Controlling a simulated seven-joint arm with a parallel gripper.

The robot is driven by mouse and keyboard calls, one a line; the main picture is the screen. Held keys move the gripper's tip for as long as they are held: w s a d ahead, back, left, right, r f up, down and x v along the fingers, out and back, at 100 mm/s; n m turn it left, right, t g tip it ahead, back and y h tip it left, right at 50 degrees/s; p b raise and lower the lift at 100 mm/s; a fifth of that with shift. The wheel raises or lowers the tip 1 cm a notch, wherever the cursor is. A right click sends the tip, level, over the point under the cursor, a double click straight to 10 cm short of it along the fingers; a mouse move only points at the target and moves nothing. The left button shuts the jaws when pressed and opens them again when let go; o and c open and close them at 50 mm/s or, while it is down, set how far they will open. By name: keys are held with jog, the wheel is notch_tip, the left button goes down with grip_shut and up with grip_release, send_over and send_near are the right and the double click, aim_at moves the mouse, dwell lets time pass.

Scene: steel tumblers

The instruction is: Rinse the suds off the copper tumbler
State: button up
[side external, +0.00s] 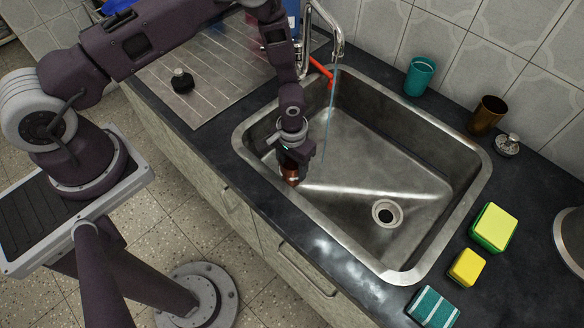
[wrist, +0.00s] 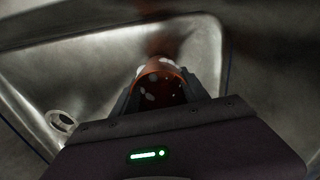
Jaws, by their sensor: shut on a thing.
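The copper tumbler (side external: 290,179) is in my gripper (side external: 294,158), over the left near part of the sink (side external: 385,165). In the wrist view the copper tumbler (wrist: 158,70) sits between the two fingers of my gripper (wrist: 160,88), which are shut on it. Its open mouth faces the wrist camera, and white suds spots show on its rim and wall. The tap (side external: 338,35) stands at the sink's back left. A thin water stream (side external: 328,125) falls from it into the sink, to the right of the tumbler and apart from it.
A teal tumbler (side external: 419,77) and a brown tumbler (side external: 487,115) stand behind the sink, beside a small metal-topped item (side external: 507,145). Sponges (side external: 493,228) lie on the right counter. The sink floor around the drain (side external: 386,212) is clear.

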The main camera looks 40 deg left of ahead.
notch_tip(320, 180, up, 18)
jog(key=s+t+h, duration=0.1)
jog(key=s+t, duration=0.1)
jog(key=t, duration=0.4)
jog(key=w+d+f, duration=0.2)
jog(key=w+d, duration=0.1)
jog(key=w, duration=1)
jog(key=shift+f, duration=0.2)
jog(key=shift+s+d, duration=0.1)
jog(key=shift+d, duration=0.05)
jog(key=shift+s+d, duration=0.1)
jog(key=shift+d, duration=0.35)
jog(key=s+a, duration=0.2)
jog(key=s, duration=0.5)
jog(key=shift+s, duration=0.4)
dwell(0.8)
